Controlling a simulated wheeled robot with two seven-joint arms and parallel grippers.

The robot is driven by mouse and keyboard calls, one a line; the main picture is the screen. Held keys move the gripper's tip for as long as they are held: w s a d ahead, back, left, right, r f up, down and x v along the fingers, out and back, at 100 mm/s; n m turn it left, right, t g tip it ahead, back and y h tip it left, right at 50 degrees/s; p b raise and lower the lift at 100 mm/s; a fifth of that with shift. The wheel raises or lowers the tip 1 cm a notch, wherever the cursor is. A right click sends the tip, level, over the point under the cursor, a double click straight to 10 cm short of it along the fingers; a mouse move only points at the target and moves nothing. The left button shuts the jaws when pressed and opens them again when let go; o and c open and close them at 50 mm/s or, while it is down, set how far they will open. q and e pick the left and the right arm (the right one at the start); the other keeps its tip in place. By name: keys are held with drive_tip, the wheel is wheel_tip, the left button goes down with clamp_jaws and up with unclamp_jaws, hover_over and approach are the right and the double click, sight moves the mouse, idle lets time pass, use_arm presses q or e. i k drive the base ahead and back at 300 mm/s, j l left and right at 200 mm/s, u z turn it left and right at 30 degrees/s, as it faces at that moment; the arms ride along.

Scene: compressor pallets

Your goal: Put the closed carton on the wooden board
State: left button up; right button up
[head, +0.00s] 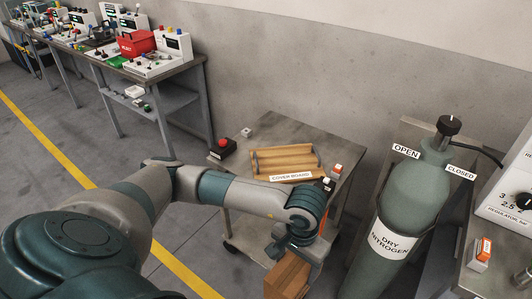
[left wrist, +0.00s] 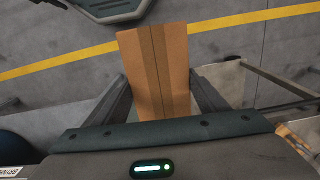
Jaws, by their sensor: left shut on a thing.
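A brown carton (head: 287,277) with a darker strip down its middle hangs in my left gripper (head: 302,252), at the lower edge of the head view. In the left wrist view the carton (left wrist: 156,62) stands between the two dark fingers of the gripper (left wrist: 158,92), over grey floor. The wooden board (head: 286,161), with a COVER BOARD label, lies on the grey cart's top, beyond my left gripper. The carton is apart from the board, in front of the cart. The carton's lower part is cut off in the head view. My right gripper does not show.
The cart (head: 285,127) also bears a red button box (head: 222,148) and small blocks. A green nitrogen cylinder (head: 408,205) stands close on its right. A workbench (head: 165,72) with several devices is at the back left. A wall closes the back.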

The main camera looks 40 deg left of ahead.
sight(288, 167)
drive_tip(key=j, duration=1.3)
drive_tip(key=i, duration=0.05)
